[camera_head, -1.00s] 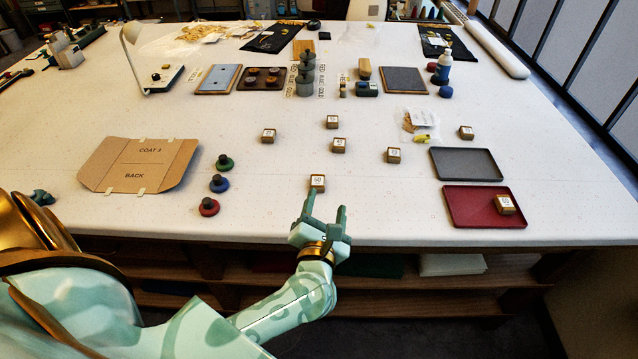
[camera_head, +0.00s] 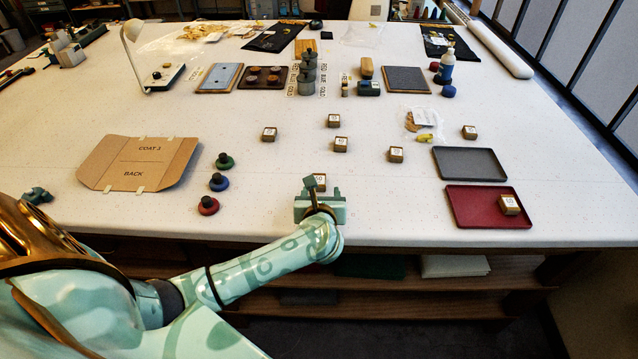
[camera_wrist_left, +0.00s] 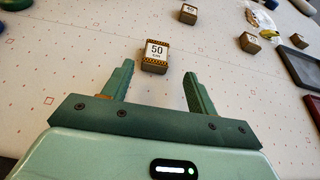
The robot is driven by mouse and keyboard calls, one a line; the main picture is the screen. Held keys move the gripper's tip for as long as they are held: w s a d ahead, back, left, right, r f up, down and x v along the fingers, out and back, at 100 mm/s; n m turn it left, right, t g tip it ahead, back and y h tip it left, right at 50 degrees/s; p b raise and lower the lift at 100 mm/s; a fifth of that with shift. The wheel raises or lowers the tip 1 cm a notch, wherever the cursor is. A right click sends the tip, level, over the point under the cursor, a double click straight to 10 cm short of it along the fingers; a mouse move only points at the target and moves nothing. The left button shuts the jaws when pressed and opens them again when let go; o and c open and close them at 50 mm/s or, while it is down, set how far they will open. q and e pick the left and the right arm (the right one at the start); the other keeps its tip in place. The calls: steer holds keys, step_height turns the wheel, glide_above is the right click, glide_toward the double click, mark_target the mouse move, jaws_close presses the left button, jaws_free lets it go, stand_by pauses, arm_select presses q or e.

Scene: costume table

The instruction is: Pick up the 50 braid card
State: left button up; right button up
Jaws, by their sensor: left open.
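The 50 braid card (camera_wrist_left: 155,56) is a small brown block with a white label reading 50, on the white table. In the left wrist view it lies just beyond my open fingertips, nearer the left finger. In the head view the card (camera_head: 320,180) is partly hidden behind my left gripper (camera_head: 319,192). My left gripper also shows in the left wrist view (camera_wrist_left: 157,78), open and empty, with the card in front of its gap. My right gripper is in neither current view.
Similar cards (camera_head: 340,144) stand farther back. Another card (camera_head: 508,204) sits in the red tray (camera_head: 474,208) at right, near a grey tray (camera_head: 468,163). Red (camera_head: 208,206), blue and green knobbed discs stand left of my gripper, beside a cardboard folder (camera_head: 140,163).

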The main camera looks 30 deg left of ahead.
mark_target(319, 182)
arm_select(q)
steer(key=x, duration=0.4)
steer(key=shift+w+a+f+b, duration=0.1)
steer(key=shift+a+f+b, duration=0.1)
steer(key=shift+a+b, duration=0.25)
steer(key=c, duration=1.1)
steer(key=shift+o, duration=0.2)
steer(key=shift+r, duration=0.1)
